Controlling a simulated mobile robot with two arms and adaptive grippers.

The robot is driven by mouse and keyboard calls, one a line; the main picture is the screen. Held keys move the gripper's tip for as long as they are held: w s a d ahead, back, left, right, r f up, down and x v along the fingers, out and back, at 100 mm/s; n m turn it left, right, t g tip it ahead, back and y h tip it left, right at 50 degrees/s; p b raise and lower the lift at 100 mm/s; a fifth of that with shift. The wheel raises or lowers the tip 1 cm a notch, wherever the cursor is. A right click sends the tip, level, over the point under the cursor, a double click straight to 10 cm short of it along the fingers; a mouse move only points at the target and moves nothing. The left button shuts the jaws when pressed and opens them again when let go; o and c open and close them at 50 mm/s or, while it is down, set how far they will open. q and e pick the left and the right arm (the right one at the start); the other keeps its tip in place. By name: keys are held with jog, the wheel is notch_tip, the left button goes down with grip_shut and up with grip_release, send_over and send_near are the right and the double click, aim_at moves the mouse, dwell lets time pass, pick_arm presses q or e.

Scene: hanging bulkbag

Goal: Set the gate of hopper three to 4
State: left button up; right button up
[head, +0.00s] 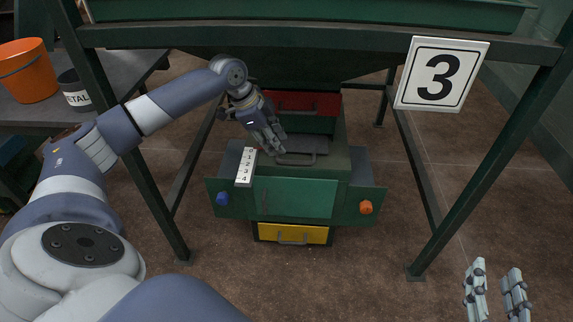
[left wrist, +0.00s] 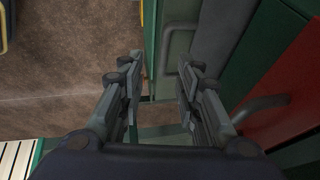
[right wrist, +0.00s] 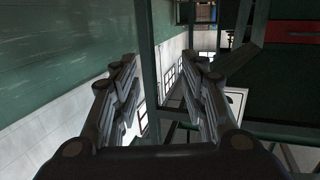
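The sign with a black 3 (head: 441,75) hangs on the right of the green hopper frame. Below the hopper, a grey gate plate with a bar handle (head: 297,158) lies on top of the green box. A white number scale (head: 245,167) stands left of it, with 4 at the near end; its top is hard to read. My left gripper (head: 275,142) is open, just above and left of the handle. In the left wrist view the handle (left wrist: 168,48) lies beyond the parted, empty fingertips (left wrist: 163,70). My right gripper (head: 496,278) is open and empty at lower right.
Frame legs (head: 430,185) stand on both sides. The box front has a blue knob (head: 222,198), an orange knob (head: 366,207) and a yellow drawer (head: 293,233). A red panel (head: 302,102) is behind. An orange bucket (head: 28,70) stands on a left table.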

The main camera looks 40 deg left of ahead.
pick_arm(q)
jog(key=r, duration=0.1)
jog(key=b, duration=0.2)
send_near(290, 161)
notch_tip(290, 161, down, 3)
jog(key=b+x, duration=0.1)
jog(key=x, duration=0.3)
jog(key=shift+w+d+b, duration=0.25)
jog(key=shift+w+b, duration=0.1)
jog(key=shift+w, duration=0.1)
jog(key=shift+w+d+f, duration=0.1)
jog(key=shift+w+f, duration=0.05)
jog(key=shift+f, duration=0.15)
pick_arm(e)
jog(key=s+r+t+y, duration=0.2)
jog(key=r+t, duration=0.3)
jog(key=r, duration=0.3)
jog(key=s+r+t+y, duration=0.1)
jog(key=s+r+t, duration=0.3)
jog(key=r, duration=0.5)
jog(key=shift+s+a+t+y, duration=0.25)
jog(key=shift+s+t+y, duration=0.15)
jog(key=shift+t, duration=0.3)
jog(key=shift+w, duration=0.1)
pick_arm(q)
grip_shut()
